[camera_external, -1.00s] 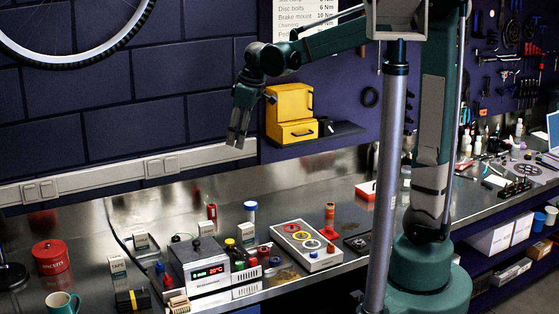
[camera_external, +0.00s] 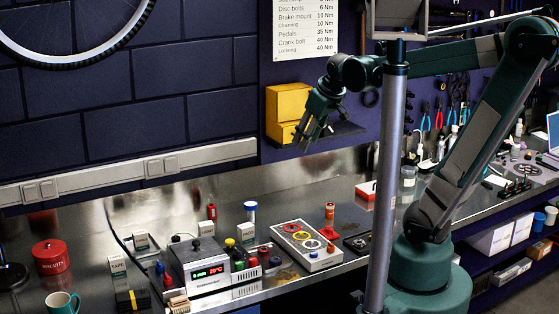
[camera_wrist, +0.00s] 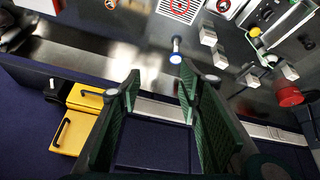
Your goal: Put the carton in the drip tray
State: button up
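Several small pale cartons stand on the steel bench at the left, among them a printed carton (camera_external: 118,268), one behind it (camera_external: 140,241) and one farther right (camera_external: 206,229). Pale boxes also show in the wrist view, one of them near the top (camera_wrist: 208,36). I cannot tell which is the task's carton. I cannot make out a drip tray with certainty; a dark flat tray-like thing (camera_external: 359,244) lies right of the ring panel. My gripper (camera_external: 312,138) is high above the bench, near the wall. Its fingers (camera_wrist: 160,78) are spread apart with nothing between them.
A yellow cabinet (camera_external: 285,105) and a dark shelf are by my gripper. On the bench stand a grey control unit (camera_external: 205,265), a ring panel (camera_external: 306,245), a blue-capped white container (camera_external: 250,210), a red tin (camera_external: 51,257) and a teal mug (camera_external: 62,302).

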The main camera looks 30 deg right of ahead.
jog(key=s+d+f+m+t, duration=0.1)
jog(key=s+d+f+m, duration=0.2)
jog(key=s+d+f, duration=0.2)
jog(key=shift+s+d+m+t+h, duration=0.35)
jog(key=shift+s+d, duration=0.85)
jog(key=shift+s, duration=1.2)
